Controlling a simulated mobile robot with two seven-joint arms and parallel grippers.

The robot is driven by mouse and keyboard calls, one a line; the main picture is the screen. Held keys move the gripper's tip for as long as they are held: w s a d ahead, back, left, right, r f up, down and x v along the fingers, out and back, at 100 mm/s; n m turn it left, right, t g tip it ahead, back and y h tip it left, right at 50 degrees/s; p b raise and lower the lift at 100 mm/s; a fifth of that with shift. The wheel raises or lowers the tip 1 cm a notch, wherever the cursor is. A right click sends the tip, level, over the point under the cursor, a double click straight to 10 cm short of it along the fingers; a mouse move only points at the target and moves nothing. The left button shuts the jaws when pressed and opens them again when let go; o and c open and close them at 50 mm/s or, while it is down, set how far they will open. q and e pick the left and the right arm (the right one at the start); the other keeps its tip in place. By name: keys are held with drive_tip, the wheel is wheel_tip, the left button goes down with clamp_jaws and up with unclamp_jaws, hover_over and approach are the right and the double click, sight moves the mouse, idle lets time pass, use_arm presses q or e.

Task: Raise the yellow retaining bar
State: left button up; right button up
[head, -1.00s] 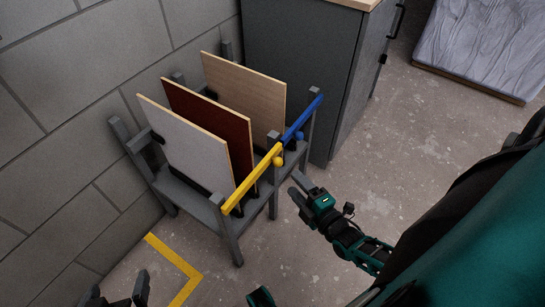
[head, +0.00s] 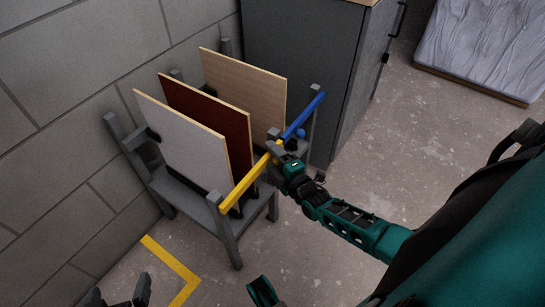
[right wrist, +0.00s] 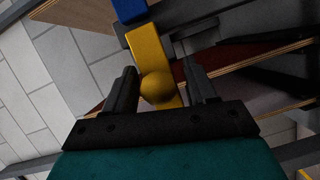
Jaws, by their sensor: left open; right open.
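The yellow retaining bar (head: 247,187) lies across the front of the grey rack, in front of the white and dark red panels. In the right wrist view the yellow bar (right wrist: 148,52) runs up the picture, with its round yellow knob (right wrist: 158,88) between my open right fingers (right wrist: 162,90). The fingers stand on either side of the knob, with no clear grip on it. In the head view my right gripper (head: 279,152) is at the bar's far end and hides the knob. My left gripper (head: 122,296) is open and empty at the bottom left, away from the rack.
A blue bar (head: 304,117) continues beyond the yellow one, close to my right gripper. The rack (head: 224,231) holds a white panel (head: 180,138), a dark red panel (head: 212,112) and a light wood panel (head: 243,88). A grey cabinet (head: 300,60) stands behind.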

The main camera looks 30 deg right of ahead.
drive_tip(key=shift+c, duration=0.2)
clamp_jaws()
drive_tip(key=shift+r, duration=0.15)
